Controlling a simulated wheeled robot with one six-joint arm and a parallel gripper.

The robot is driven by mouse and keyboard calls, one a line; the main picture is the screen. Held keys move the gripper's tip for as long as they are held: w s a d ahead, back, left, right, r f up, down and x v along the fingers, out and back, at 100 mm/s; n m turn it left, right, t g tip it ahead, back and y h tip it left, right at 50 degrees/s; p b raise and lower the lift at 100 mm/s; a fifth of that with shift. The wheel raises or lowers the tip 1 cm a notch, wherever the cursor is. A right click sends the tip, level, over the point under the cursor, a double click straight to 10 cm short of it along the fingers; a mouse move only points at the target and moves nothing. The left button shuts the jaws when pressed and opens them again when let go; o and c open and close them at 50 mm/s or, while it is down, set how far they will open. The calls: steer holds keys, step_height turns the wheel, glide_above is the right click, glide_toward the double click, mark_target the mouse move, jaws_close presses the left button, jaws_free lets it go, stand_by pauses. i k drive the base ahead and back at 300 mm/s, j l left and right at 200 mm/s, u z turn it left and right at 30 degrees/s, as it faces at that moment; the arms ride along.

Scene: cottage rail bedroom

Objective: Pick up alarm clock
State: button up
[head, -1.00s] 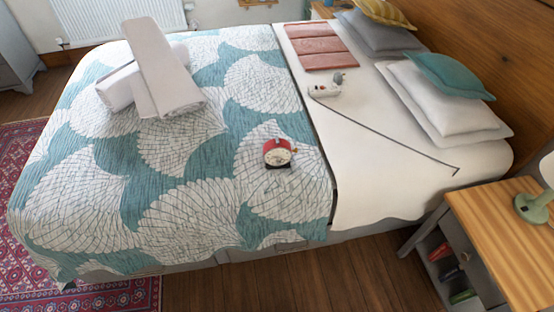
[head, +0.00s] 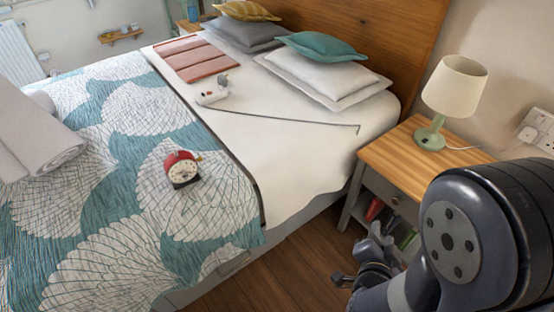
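The red alarm clock (head: 182,169) with a pale round face stands on the teal and white patterned bedspread, near the fold where the white sheet begins. Nothing touches it except the bed. My gripper (head: 362,262) shows small and dark at the lower right, partly behind my own arm. It is well to the right of the clock and apart from it, in front of the nightstand. I cannot make out whether its fingers are open or shut.
The bed carries rolled towels (head: 38,135) at left, a white object (head: 212,94), a folded pink cloth (head: 192,58) and pillows (head: 325,75). The wooden nightstand (head: 395,150) with a lamp (head: 452,95) stands at right. Bare floor (head: 295,265) lies between bed and arm.

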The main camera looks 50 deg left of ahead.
mark_target(173, 167)
steer(key=u, duration=1.75)
steer(key=i+l+u, duration=0.2)
steer(key=i, duration=0.2)
steer(key=i+l+u, duration=0.2)
steer(key=i, duration=0.25)
steer(key=i+l+u, duration=0.15)
steer(key=i, duration=0.2)
steer(key=l, duration=0.05)
